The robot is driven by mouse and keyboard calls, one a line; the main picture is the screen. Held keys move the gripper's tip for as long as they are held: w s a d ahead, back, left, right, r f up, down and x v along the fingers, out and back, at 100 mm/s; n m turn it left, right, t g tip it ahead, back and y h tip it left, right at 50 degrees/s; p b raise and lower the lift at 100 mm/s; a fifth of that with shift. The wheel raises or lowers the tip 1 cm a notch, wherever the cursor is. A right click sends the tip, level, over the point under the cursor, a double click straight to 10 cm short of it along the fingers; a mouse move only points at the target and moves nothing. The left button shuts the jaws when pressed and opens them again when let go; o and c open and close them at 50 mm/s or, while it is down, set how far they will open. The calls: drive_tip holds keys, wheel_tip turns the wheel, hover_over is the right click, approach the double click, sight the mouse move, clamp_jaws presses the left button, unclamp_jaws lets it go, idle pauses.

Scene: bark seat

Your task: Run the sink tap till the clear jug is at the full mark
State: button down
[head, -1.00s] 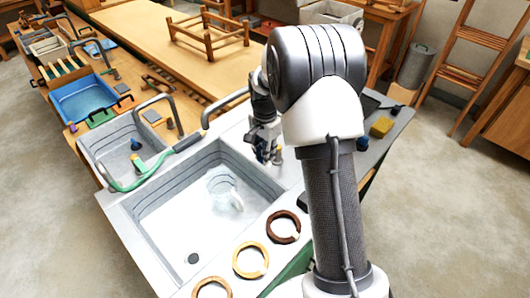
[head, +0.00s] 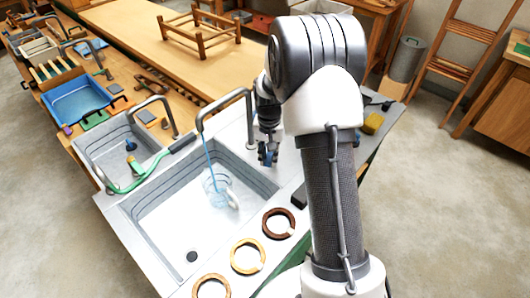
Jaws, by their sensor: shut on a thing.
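The sink tap (head: 226,99) is a dark grey bent pipe at the back edge of the pale sink (head: 160,215). A thin blue stream of water (head: 209,158) falls from its spout into the clear jug (head: 221,196). The jug stands upright on the sink floor under the spout, its handle to the lower right. The water level and full mark are too small to make out. My gripper (head: 267,158) is right of the tap's pipe, over the counter, shut on the tap handle, which is mostly hidden by the fingers.
Three rings, one dark brown (head: 279,224) and two lighter, lie along the sink's front rim. A smaller basin (head: 112,150) with a green hose (head: 140,178) is on the left. A yellow sponge (head: 373,123) lies at the counter's right. A dark drain (head: 191,256) is in the sink floor.

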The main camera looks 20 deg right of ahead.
drive_tip(key=shift+s+d+n, duration=0.15)
drive_tip(key=shift+d+n, duration=0.15)
drive_tip(key=shift+n, duration=0.3)
drive_tip(key=c, duration=1.5)
unclamp_jaws()
drive_tip(key=shift+r, duration=0.1)
wheel_tip(320, 180, up, 12)
drive_tip(key=shift+f, duration=0.1)
